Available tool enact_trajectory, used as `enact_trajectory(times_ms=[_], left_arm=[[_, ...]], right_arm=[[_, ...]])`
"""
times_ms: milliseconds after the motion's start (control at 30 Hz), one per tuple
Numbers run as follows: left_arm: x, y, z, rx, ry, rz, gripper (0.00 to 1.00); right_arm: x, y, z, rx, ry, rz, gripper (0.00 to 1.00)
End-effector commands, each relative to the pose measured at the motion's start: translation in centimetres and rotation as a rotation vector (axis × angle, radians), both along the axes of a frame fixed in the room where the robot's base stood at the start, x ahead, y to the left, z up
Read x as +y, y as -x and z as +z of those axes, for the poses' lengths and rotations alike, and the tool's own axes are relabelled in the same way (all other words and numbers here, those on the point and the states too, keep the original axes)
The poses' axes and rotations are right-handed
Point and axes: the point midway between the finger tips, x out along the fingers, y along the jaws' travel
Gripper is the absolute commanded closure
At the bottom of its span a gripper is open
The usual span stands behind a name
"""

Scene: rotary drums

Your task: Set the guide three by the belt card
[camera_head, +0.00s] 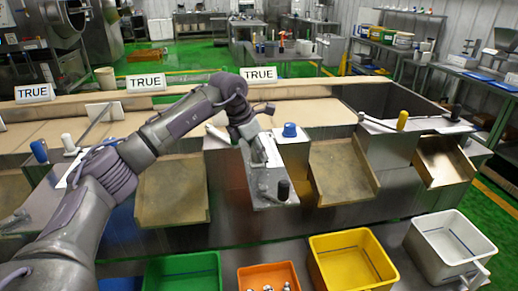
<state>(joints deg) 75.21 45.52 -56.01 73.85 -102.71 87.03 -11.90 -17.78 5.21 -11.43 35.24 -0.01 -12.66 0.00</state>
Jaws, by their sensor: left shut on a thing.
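White cards reading TRUE stand along the back of the belt, at the left (34,92), left of centre (146,81) and at centre (259,73). My left gripper (258,154) reaches down to a metal guide plate (262,187) in the middle of the front edge. It is shut on a small part there, mostly hidden by the fingers. A black knob (283,190) stands at the near end of this plate, and a blue knob (290,130) stands just right of the gripper. My right gripper is not in view.
Another guide has a yellow knob (402,120) at right; a blue knob (39,151) and a white knob (68,142) stand at left. Chutes (340,170) slope down from the belt. Below are green (182,272), orange (268,277), yellow (352,262) and white (448,246) bins.

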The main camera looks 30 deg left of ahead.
Motion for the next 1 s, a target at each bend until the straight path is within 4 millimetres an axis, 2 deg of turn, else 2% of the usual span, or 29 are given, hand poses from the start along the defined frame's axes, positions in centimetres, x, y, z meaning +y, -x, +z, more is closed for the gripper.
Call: enact_trajectory(times_ms=[167, 367, 400, 567, 867, 1000], left_arm=[[-0.3, 0.2, 0.2, 0.005, 0.006, -0.007, 1.0], [-0.4, 0.2, 0.1, 0.009, 0.007, -0.008, 1.0], [-0.4, 0.2, 0.1, 0.009, 0.007, -0.009, 0.72], [-0.3, 0.2, 0.1, 0.008, 0.006, -0.006, 0.47], [-0.1, 0.1, 0.3, 0.002, 0.005, -0.003, 0.47], [0.1, 0.4, 1.6, -0.002, 0.006, -0.004, 0.47]], right_arm=[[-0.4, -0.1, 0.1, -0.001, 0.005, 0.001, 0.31], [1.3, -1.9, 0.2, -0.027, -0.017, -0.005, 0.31], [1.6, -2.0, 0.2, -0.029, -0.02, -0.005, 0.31], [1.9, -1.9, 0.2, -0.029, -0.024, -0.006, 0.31], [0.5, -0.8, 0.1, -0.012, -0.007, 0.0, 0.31], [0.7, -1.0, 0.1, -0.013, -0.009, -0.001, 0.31]])
